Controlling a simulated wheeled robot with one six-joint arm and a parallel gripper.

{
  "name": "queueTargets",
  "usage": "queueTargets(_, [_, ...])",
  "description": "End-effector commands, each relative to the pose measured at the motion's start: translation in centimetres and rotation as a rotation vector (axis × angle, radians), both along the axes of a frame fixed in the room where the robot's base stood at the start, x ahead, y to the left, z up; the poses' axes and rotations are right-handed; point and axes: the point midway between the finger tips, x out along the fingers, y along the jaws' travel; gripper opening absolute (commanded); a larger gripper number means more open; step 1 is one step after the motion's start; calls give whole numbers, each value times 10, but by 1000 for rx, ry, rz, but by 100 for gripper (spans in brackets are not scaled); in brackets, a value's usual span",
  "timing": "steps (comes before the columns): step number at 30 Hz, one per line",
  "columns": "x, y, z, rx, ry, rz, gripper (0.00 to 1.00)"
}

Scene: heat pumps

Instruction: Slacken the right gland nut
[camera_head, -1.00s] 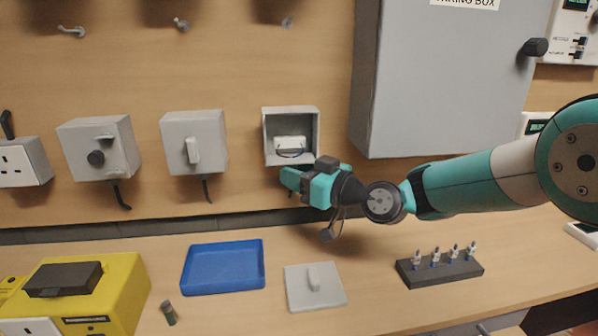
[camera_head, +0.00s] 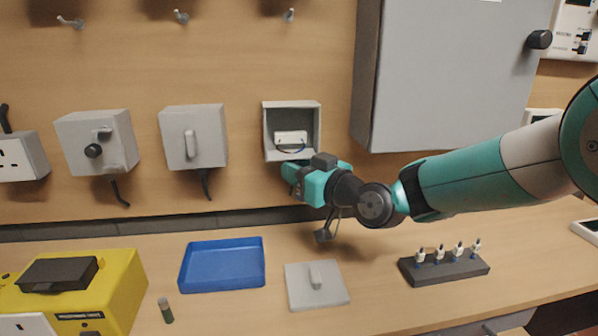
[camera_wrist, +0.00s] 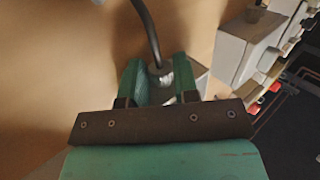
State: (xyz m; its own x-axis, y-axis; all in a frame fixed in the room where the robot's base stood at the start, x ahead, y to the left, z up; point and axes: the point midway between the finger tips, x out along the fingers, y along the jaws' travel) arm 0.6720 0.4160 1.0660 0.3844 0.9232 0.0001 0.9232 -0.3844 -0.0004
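The open grey box (camera_head: 318,130) on the wall has a white terminal block (camera_head: 291,138) and wires inside. My gripper (camera_head: 290,175) is at the underside of this box and hides the glands there in the head view. In the wrist view, a grey gland nut (camera_wrist: 160,72) with a black cable (camera_wrist: 146,28) lies between the two teal fingers of my gripper (camera_wrist: 159,82). The fingers stand apart on either side of the nut. I cannot tell whether both press on it. I cannot tell left from right gland here.
A grey cover with a handle (camera_head: 316,285), a blue tray (camera_head: 222,266) and a dark rack of small parts (camera_head: 444,268) are on the bench. Closed boxes (camera_head: 192,137) hang to the left. A large grey cabinet (camera_head: 450,80) stands close on the right.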

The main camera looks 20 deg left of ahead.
Motion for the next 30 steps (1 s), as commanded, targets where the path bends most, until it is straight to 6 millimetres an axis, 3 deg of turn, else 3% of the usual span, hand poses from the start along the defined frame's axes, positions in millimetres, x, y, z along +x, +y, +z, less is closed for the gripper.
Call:
queueTargets(10, [0,-1,0,0,0,0,39])
queueTargets(14, [-3,-10,-1,-1,-1,-1,39])
queueTargets(30, [-51,-128,-4,0,1,-5,39])
